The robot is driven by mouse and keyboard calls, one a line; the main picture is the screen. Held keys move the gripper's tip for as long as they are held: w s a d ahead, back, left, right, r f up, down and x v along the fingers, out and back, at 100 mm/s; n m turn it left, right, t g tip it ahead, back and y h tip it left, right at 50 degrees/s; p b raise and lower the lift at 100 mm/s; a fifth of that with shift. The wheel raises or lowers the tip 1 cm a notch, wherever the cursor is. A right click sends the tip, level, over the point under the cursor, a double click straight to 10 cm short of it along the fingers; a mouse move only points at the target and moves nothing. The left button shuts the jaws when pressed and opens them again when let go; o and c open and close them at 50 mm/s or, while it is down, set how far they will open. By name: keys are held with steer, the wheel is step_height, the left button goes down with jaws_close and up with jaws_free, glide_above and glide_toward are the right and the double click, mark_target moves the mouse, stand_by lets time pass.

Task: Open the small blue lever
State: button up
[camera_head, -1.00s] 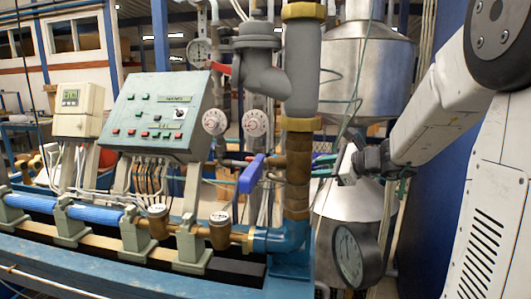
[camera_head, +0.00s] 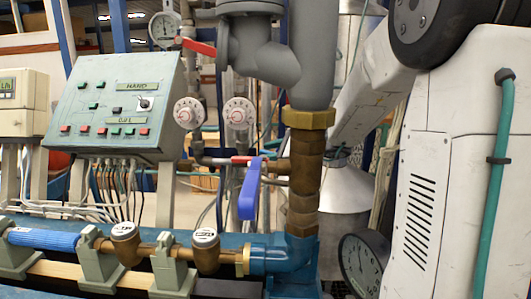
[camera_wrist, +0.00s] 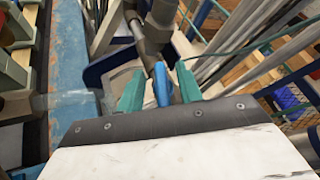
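In the wrist view a blue lever (camera_wrist: 161,84) sits on a dark metal pipe fitting. My gripper (camera_wrist: 160,72) has its two teal fingers apart, one on each side of this lever. Narrow gaps seem to show between lever and fingers; I cannot tell if either touches. In the head view a blue lever (camera_head: 250,190) hangs down in front of the pipework, left of the brass upright pipe. I cannot tell if it is the same lever. My gripper is hidden behind the upright pipe in the head view.
A thick grey and brass pipe (camera_head: 304,165) stands between the head camera and my gripper. A red lever (camera_head: 198,46), a control box (camera_head: 115,105) and dials are to the left. A round black gauge (camera_head: 361,263) is low on the right. Pipes crowd the wrist view.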

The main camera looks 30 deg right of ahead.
steer(key=shift+w+a+f, duration=0.25)
steer(key=shift+w+a, duration=0.05)
steer(key=shift+w, duration=0.3)
jaws_close()
steer(key=shift+s+n+g+y, duration=0.1)
steer(key=shift+n+g+y, duration=0.7)
steer(key=shift+n+g, duration=0.7)
jaws_free()
